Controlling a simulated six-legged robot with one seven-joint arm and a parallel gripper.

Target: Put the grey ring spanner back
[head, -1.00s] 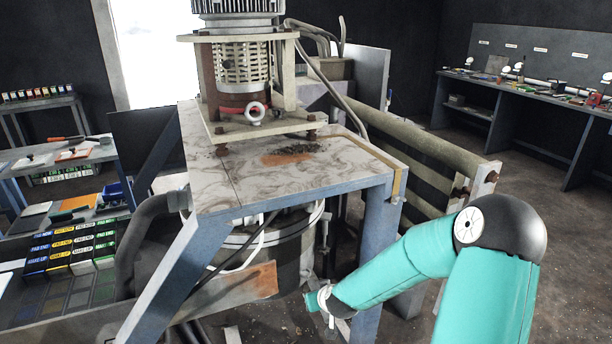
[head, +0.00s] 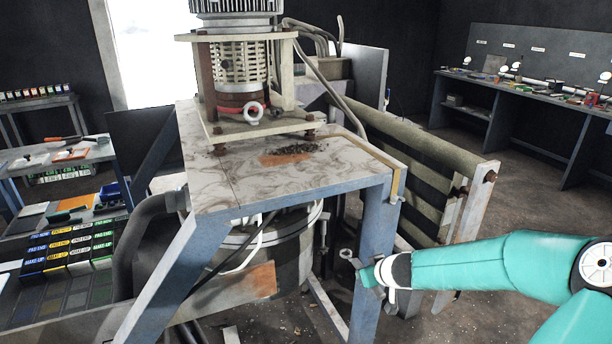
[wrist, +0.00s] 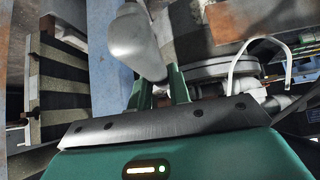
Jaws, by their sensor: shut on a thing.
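The grey ring spanner (wrist: 132,42) is large and close in the wrist view, its rounded grey shank rising from between my green fingers. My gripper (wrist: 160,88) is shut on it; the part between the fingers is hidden. In the head view, a small grey ring end (head: 346,254) sticks out up and left from my gripper (head: 362,268). The gripper is held beside the machine's right front leg, below the table top, and seems clear of it. The spanner's resting place cannot be made out.
The blue-legged machine table (head: 290,182) stands just left of my gripper, with slatted beige rails (head: 432,165) behind. A tool bench (head: 60,155) is at the far left, a long workbench (head: 530,92) at the back right. Floor at the right is open.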

